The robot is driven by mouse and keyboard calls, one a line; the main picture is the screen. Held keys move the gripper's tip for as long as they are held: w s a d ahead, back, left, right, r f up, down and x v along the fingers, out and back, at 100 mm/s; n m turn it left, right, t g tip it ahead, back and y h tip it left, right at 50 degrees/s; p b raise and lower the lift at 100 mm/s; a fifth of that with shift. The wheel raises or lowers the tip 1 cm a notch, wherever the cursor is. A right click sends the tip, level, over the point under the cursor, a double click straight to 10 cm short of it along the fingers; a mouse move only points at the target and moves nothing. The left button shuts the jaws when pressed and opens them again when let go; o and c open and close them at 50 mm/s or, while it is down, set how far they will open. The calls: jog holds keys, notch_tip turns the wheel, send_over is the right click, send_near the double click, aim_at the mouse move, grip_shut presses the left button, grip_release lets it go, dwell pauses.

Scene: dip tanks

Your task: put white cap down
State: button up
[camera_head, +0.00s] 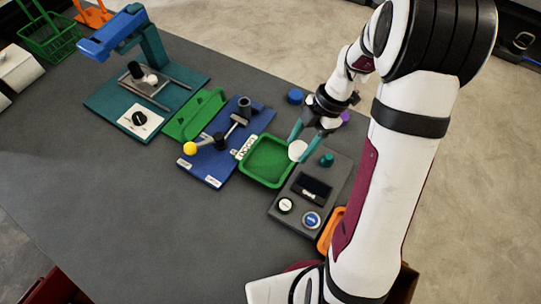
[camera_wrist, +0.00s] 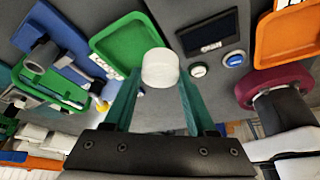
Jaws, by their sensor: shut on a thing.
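The white cap (camera_head: 297,150) is a short round white cylinder. It is between the tips of my gripper (camera_head: 303,143), near the right edge of the green tray and the grey panel. In the wrist view the white cap (camera_wrist: 160,68) sits between the two teal fingers of my gripper (camera_wrist: 160,82), which is shut on it. Its underside is hidden, and I cannot tell how far it is above the surface.
A green tray (camera_head: 245,171) with a label is left of the cap. A grey panel (camera_head: 282,215) has a dark display (camera_head: 313,188), a white button and a blue button. An orange tray (camera_head: 321,244), a teal piece (camera_head: 327,160) and a blue piece (camera_head: 295,96) are nearby.

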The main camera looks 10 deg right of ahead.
jog(key=w+a+f, duration=0.1)
jog(key=a, duration=0.1)
jog(key=w+a+f, duration=0.2)
jog(key=a+f, duration=0.1)
jog(key=shift+w+a, duration=0.2)
jog(key=shift+a, duration=0.15)
jog(key=shift+w+a+f, duration=0.1)
jog(key=shift+f, duration=1)
jog(key=shift+w+a+f, duration=0.1)
jog(key=shift+f, duration=0.95)
jog(key=shift+f, duration=0.1)
jog(key=o, duration=1.3)
jog(key=shift+o, duration=0.2)
